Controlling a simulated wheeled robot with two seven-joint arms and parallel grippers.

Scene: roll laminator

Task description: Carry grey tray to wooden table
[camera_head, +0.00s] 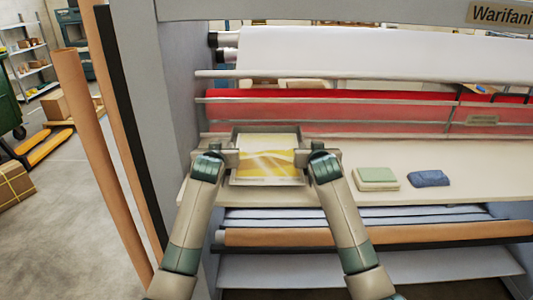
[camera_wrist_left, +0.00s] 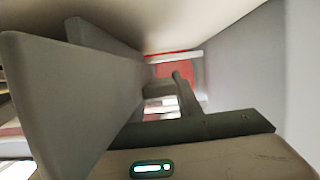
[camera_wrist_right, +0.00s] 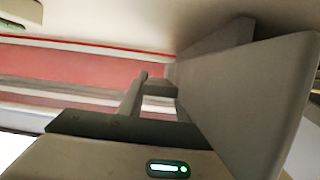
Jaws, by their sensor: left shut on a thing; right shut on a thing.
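The grey tray (camera_head: 267,184) sits at the left end of the laminator's pale shelf in the head view. A yellow and white printed sheet or picture lies in it. My left gripper (camera_head: 230,158) is shut on the tray's left side. My right gripper (camera_head: 304,158) is shut on its right side. The tray's grey wall also fills the left of the left wrist view (camera_wrist_left: 70,100) and the right of the right wrist view (camera_wrist_right: 245,100). I cannot tell whether the tray touches the shelf. No wooden table is clearly in view.
The laminator's grey side panel (camera_head: 180,90) stands close to the left of my left arm. Cardboard tubes (camera_head: 95,150) lean at the left, with open floor beyond.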

